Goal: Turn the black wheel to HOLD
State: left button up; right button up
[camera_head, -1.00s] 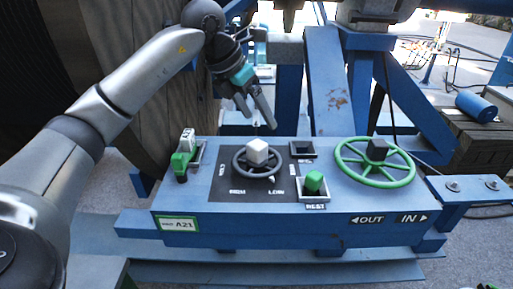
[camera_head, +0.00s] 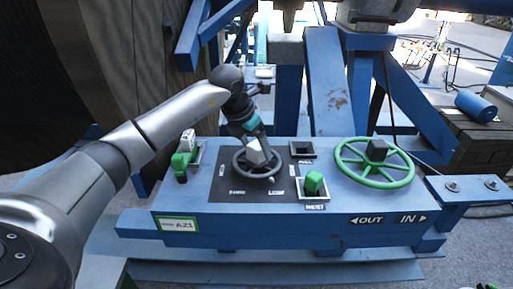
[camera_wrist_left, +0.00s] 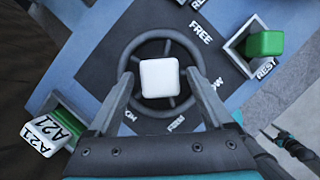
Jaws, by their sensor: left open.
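The black wheel (camera_head: 240,171) lies on a dark plate on the blue console, with a white cube knob (camera_head: 259,156) at its hub. In the left wrist view the wheel (camera_wrist_left: 127,62) shows with the white cube (camera_wrist_left: 160,78) in the middle. My left gripper (camera_head: 257,148) is over the wheel, pointing down. In the left wrist view its open fingers (camera_wrist_left: 159,76) stand on either side of the cube, with a gap on both sides. Labels around the wheel include FREE and FIRM; others are partly covered, and I cannot make out HOLD.
A green wheel (camera_head: 346,169) with a black cube sits at right. A green block (camera_head: 314,184) stands in the REST socket, beside an empty socket (camera_head: 303,149). A green and white A21 tag piece (camera_head: 185,155) stands at left. My right gripper (camera_wrist_left: 277,134) seems to show small in the wrist view.

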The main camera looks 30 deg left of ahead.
pick_arm(q)
jog(key=shift+w+f, duration=0.25)
jog(key=shift+f, duration=0.35)
grip_shut()
dwell(0.3)
dwell(0.4)
